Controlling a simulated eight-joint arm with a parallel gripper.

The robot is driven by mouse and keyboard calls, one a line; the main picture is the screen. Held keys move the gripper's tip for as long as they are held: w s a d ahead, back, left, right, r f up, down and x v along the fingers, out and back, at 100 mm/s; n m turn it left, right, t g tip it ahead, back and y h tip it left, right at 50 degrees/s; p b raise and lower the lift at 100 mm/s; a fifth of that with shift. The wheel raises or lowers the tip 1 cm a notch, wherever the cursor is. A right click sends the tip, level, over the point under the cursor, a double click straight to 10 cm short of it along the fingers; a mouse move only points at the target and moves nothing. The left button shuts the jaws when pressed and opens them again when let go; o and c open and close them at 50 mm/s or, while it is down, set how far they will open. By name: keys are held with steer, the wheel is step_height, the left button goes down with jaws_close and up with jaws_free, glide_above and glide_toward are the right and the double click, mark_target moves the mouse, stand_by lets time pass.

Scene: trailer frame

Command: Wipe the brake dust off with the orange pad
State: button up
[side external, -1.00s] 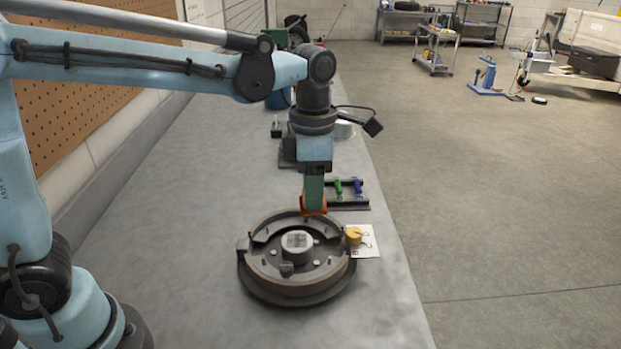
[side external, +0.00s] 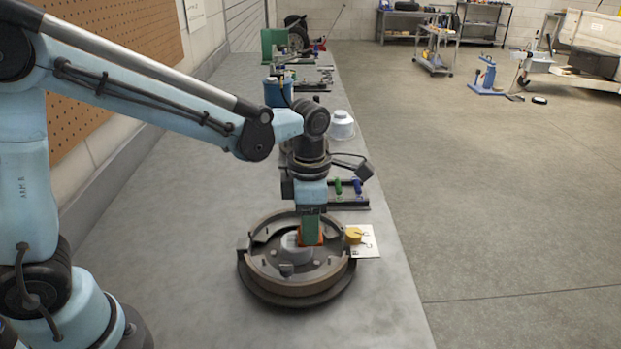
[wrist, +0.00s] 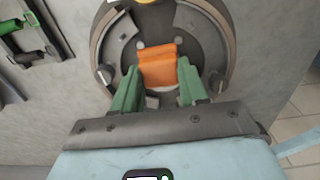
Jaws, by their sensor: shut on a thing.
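The round brake assembly (side external: 292,289) lies on the grey bench, with two curved shoes around a central hub (side external: 294,252). My gripper (side external: 311,240) points down inside the ring, near the hub on its right far side. Its green fingers are shut on the orange pad (wrist: 159,66), which sits between the fingertips in the wrist view. The pad is low over the backing plate (wrist: 207,65); I cannot tell whether it touches. No brake dust can be made out clearly. The fingers and pad hide part of the plate and hub.
A white card with a yellow round item (side external: 354,235) lies right of the brake. A dark rack with green and blue handled tools (side external: 349,190) stands behind it. A white container (side external: 342,126) and blue can (side external: 278,92) are farther back. The bench left of the brake is clear.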

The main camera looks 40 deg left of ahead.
steer(key=shift+s+a+f, duration=0.2)
steer(key=shift+s+a, duration=0.15)
steer(key=shift+a, duration=0.05)
steer(key=shift+s+a, duration=1.6)
steer(key=shift+s, duration=0.05)
steer(key=shift+w+d, duration=1.25)
steer(key=shift+w+d+f, duration=0.1)
steer(key=shift+w+d, duration=0.45)
steer(key=shift+w+d+r, duration=0.2)
steer(key=shift+w+d, duration=0.25)
steer(key=shift+r, duration=3.95)
steer(key=shift+a, duration=0.15)
